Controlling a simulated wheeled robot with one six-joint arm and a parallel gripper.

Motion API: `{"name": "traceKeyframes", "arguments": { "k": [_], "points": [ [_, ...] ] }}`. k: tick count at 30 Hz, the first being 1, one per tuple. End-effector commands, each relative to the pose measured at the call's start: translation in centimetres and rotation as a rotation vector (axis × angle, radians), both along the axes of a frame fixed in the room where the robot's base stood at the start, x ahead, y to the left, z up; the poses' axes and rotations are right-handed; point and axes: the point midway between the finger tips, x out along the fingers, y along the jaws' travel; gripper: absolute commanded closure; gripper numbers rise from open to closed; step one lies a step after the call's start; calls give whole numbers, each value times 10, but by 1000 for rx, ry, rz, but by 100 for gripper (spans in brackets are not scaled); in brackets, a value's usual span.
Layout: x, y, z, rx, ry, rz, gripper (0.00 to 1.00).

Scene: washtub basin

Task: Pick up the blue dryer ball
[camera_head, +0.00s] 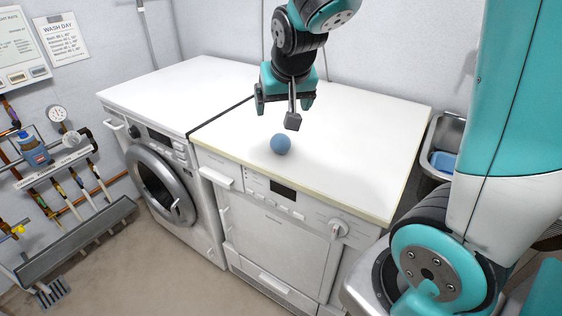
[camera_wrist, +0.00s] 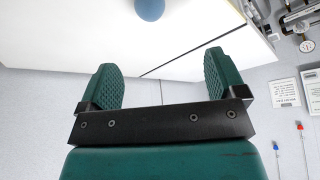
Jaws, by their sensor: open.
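The blue dryer ball (camera_head: 281,144) rests on the white top of the right-hand machine, near its front edge. In the wrist view the ball (camera_wrist: 150,9) is cut off by the top edge of the picture, beyond the fingertips. My gripper (camera_head: 284,104) is above the machine top, behind the ball and apart from it. In the wrist view my gripper (camera_wrist: 165,72) has its two green fingers spread wide, with nothing between them.
The white machine top (camera_head: 360,130) around the ball is clear. A second machine with a round door (camera_head: 160,186) stands to the left. A basin (camera_head: 444,140) with something blue in it is at the right. Pipes and wall notices (camera_head: 64,38) are at the left.

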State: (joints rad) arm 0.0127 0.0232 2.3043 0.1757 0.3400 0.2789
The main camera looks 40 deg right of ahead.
Motion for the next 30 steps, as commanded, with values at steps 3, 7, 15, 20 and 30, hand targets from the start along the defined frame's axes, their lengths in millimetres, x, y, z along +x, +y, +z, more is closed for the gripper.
{"name": "traceKeyframes", "arguments": {
  "k": [3, 7, 15, 20, 30],
  "points": [
    [9, -16, -14, -21, -17, -53, 10],
    [19, -22, -33, -23, -15, -55, 10],
    [46, -34, -86, -21, -15, -52, 10],
    [57, -39, -105, -21, -17, -52, 10],
    [67, -46, -137, -20, -14, -50, 10]
  ]
}}
